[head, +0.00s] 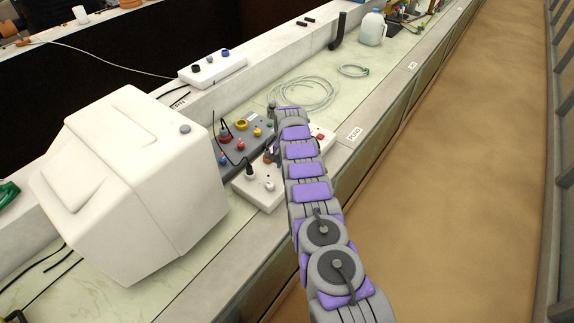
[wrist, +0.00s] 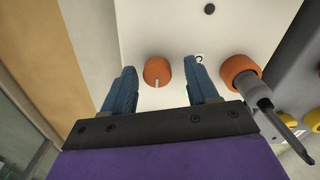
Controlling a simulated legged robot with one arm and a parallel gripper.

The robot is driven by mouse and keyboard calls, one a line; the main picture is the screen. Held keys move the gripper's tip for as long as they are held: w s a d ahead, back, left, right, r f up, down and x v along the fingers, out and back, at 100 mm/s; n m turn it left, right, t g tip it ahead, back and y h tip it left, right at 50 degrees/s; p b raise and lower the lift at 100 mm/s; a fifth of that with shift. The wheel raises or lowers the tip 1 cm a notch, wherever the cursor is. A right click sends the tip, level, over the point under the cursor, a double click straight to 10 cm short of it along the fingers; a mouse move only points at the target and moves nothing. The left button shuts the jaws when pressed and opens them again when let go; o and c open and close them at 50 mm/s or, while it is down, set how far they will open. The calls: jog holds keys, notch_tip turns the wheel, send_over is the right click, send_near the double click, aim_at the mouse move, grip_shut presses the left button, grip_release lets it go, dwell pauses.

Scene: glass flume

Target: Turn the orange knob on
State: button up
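An orange knob (wrist: 157,71) with a pale pointer line sits on a white panel (wrist: 150,25) in the wrist view. My gripper (wrist: 164,75) is open, with one blue finger on each side of this knob and gaps to it. I cannot tell how deep the fingers reach. A second orange round part (wrist: 239,72), with a grey plug-like piece against it, is on the panel to the right, outside the fingers. In the head view the white control box (head: 262,193) lies on the bench, and my arm hides part of it and most of my gripper.
A grey box with red and yellow knobs (head: 241,125) stands just behind the white box. A large white housing (head: 130,190) is at the left. Coiled clear tubing (head: 305,92) lies beyond. A black cable (head: 227,145) runs to the white box.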

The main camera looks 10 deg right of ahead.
jog(key=shift+r, duration=0.1)
notch_tip(320, 180, up, 17)
jog(key=p, duration=0.6)
jog(key=shift+w, duration=0.15)
jog(key=shift+r, duration=0.1)
dwell(0.3)
